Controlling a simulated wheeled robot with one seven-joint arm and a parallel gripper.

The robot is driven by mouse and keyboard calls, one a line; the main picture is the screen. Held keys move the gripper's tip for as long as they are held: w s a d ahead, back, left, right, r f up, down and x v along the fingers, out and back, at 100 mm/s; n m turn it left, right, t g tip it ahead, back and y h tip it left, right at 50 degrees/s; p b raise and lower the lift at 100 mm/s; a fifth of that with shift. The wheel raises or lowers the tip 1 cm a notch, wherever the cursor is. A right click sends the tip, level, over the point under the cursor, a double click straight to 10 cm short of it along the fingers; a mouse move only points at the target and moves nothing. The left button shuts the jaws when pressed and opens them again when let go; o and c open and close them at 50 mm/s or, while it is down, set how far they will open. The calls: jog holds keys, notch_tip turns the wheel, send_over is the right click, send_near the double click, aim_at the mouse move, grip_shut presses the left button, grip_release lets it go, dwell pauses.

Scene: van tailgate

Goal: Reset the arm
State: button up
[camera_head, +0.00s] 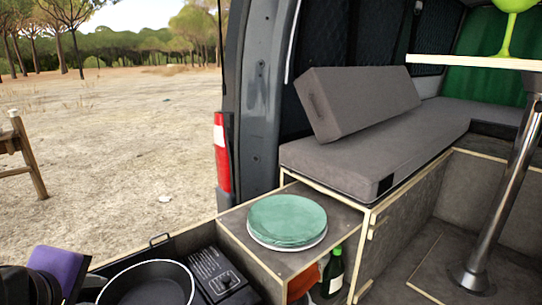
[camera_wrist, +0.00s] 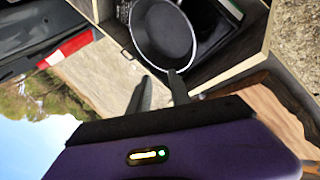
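My gripper (camera_wrist: 160,82) shows in the wrist view with its two dark fingers apart and nothing between them. Its purple body (camera_wrist: 200,145) fills the bottom of that view and carries a small lit indicator. In the head view my purple wrist part (camera_head: 62,268) is at the lower left edge, and the fingertips are not clear there. A black frying pan (camera_head: 150,284) is just right of it; the pan also shows in the wrist view (camera_wrist: 163,35), beyond the fingers. The right finger overlaps the pan's near rim or handle in the picture; I cannot tell whether they touch.
A stack of green and white plates (camera_head: 287,218) sits on the wooden box top (camera_head: 236,228). A dark bottle (camera_head: 333,272) stands below it. A black stove unit (camera_head: 222,276) is beside the pan. A table leg (camera_head: 505,190) stands at right. Open ground (camera_head: 110,150) lies at left.

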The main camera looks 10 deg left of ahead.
jog(key=w+r+m+t+y, duration=0.2)
jog(key=w+r+t+y, duration=0.1)
jog(key=w+t, duration=0.1)
jog(key=w+d+f+m+t+y, duration=0.2)
jog(key=w+d+f, duration=0.1)
jog(key=d, duration=0.2)
jog(key=s+d+f+m+t+y, duration=0.15)
jog(key=d+f, duration=0.25)
jog(key=d, duration=0.5)
jog(key=s+d+f+m+t, duration=0.15)
jog(key=d+f, duration=0.25)
jog(key=d, duration=0.5)
jog(key=s+d+f+m+h, duration=0.3)
jog(key=s+d+m, duration=0.1)
jog(key=s+d, duration=0.5)
jog(key=s+d+f+m+g+h, duration=0.1)
jog(key=s+d+f+m+h, duration=0.2)
jog(key=s+d, duration=0.6)
jog(key=s+d+f+m+g+h, duration=0.1)
jog(key=s+d+f+m+h, duration=0.3)
jog(key=s+d, duration=0.5)
jog(key=shift+s+d+f+m, duration=0.25)
jog(key=shift+d+f+m, duration=0.15)
jog(key=shift+d+m, duration=0.3)
jog(key=shift+d, duration=0.1)
